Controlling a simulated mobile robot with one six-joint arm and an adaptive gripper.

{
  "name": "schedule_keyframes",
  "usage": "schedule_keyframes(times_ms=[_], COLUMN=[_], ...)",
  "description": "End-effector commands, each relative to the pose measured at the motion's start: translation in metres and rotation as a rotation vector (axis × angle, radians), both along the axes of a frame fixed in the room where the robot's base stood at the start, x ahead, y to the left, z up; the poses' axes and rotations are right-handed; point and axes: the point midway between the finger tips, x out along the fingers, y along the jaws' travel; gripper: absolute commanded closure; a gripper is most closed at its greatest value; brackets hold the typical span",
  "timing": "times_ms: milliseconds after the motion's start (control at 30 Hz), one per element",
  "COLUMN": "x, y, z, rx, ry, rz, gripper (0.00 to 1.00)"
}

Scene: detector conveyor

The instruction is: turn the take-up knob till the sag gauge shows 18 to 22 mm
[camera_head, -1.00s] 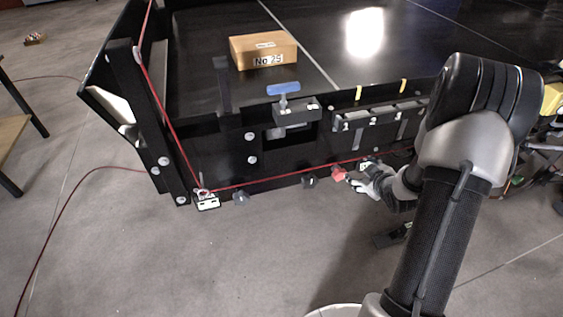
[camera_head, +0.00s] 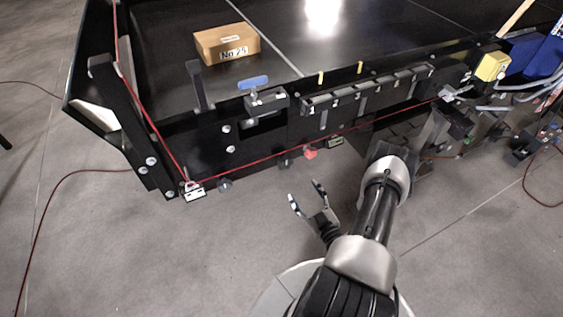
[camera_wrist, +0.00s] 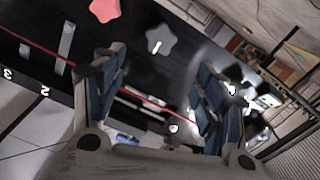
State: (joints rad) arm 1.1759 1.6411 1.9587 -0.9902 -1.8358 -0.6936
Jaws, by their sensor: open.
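Below the conveyor's side frame hang a red star knob (camera_head: 310,153), a dark knob (camera_head: 285,163) and another dark knob (camera_head: 225,185). The frames do not show which is the take-up knob. In the wrist view a red knob (camera_wrist: 104,9) is at the top edge and a grey star knob (camera_wrist: 161,39) lies beyond my fingertips. My gripper (camera_head: 306,194) is open and empty, apart from the knobs, in front of the frame. Its two blue-padded fingers (camera_wrist: 158,70) also show in the wrist view. I cannot make out a sag gauge reading.
A red cord (camera_head: 270,161) runs along the frame to a small white-fronted box (camera_head: 194,191). A blue T-handle (camera_head: 253,82) stands on the side rail. A cardboard box (camera_head: 227,44) marked "No 25" sits on the belt (camera_head: 300,25). The floor before the frame is clear.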

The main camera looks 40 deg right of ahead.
Motion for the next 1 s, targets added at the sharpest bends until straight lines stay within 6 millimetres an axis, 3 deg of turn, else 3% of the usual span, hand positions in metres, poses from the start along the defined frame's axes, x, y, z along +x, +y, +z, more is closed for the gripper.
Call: schedule_keyframes(times_ms=[600,800,1000], x=[0.127,0.148,0.154], y=[-0.029,-0.035,-0.036], z=[0.001,0.000,0.001], rx=[-0.003,-0.001,0.001], ry=[-0.002,0.000,0.000], rz=[0.005,0.002,0.001], gripper=[0.34,0.34,0.34])
